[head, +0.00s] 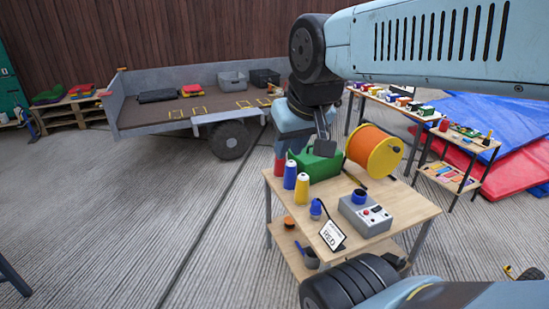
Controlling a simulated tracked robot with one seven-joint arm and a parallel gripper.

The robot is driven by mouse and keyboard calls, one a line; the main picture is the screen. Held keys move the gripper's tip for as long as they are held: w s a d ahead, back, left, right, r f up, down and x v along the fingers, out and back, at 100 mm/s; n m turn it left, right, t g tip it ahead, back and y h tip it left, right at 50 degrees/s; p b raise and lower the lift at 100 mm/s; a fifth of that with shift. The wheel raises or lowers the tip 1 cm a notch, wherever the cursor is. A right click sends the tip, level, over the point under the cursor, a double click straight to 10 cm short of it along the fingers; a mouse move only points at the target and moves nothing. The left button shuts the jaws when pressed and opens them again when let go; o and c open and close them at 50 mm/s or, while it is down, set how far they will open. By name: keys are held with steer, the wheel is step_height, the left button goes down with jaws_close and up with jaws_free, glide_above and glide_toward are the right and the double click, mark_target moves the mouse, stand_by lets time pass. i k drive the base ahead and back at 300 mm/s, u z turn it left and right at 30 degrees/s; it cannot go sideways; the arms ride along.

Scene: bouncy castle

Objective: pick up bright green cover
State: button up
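A bright green boxy piece (315,167), which looks like the cover, sits at the back of the near wooden workbench (405,208). My arm reaches in from the upper right and points down over it. My gripper (325,147) is at the top of the green piece and overlaps it in the picture. I cannot tell whether it touches the piece, or whether the fingers are open or shut. Spools partly hide the front left of the green piece.
Red, blue and yellow (302,189) spools stand close left of the green piece, and a large orange reel (375,151) close right. A grey control box (365,214) and a "RED" sign (332,236) are in front. A flatbed trailer (190,108) stands behind; open floor lies left.

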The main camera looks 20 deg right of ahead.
mark_target(318, 169)
steer(key=u, duration=1.1)
steer(key=i, duration=3.2)
steer(key=z, duration=1.45)
steer(key=i, duration=0.2)
steer(key=z, duration=2.25)
